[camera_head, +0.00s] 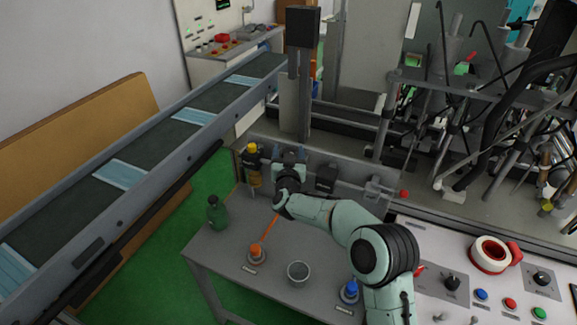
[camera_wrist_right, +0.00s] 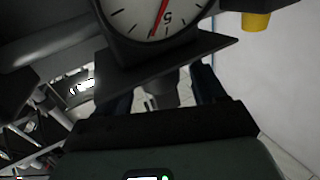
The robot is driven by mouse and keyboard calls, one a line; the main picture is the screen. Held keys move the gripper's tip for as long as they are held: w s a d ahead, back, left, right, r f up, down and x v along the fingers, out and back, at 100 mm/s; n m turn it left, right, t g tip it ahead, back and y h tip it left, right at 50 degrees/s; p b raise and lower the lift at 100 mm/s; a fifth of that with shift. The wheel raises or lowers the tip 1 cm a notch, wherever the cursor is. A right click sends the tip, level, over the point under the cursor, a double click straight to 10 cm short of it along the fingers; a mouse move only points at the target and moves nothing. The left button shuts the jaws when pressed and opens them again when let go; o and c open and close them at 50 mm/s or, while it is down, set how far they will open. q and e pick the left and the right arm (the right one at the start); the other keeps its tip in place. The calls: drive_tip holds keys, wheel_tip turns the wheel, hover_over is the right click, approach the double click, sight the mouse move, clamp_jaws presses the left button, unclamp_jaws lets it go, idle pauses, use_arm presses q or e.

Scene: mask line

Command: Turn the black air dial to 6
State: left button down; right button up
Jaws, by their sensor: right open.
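My right gripper (camera_head: 289,163) reaches the back edge of the grey table, in front of the dark air unit there. In the right wrist view its two dark fingers (camera_wrist_right: 162,90) are open, one on each side of a dark, knob-like part that I take for the black air dial (camera_wrist_right: 160,93). I cannot tell whether the fingers touch it. Above it, a dark plate hides part of the dial. A white gauge (camera_wrist_right: 150,17) with a red needle and the numeral 5 is cut off by the top edge. My left gripper is not in view.
A yellow-topped bottle-like unit (camera_head: 252,168) stands left of my right gripper. The table (camera_head: 222,254) holds a green bottle (camera_head: 216,212), an orange-handled tool (camera_head: 257,252), a grey cup (camera_head: 298,272) and a blue-topped item (camera_head: 350,291). A conveyor (camera_head: 150,145) with masks runs at the left.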

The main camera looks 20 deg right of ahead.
use_arm(q)
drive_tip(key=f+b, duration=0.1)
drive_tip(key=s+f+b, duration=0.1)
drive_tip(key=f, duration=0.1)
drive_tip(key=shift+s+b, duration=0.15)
drive_tip(key=shift+b, duration=0.2)
use_arm(e)
drive_tip(key=v, duration=1.2)
drive_tip(key=shift+s, duration=0.3)
drive_tip(key=shift+a, duration=0.15)
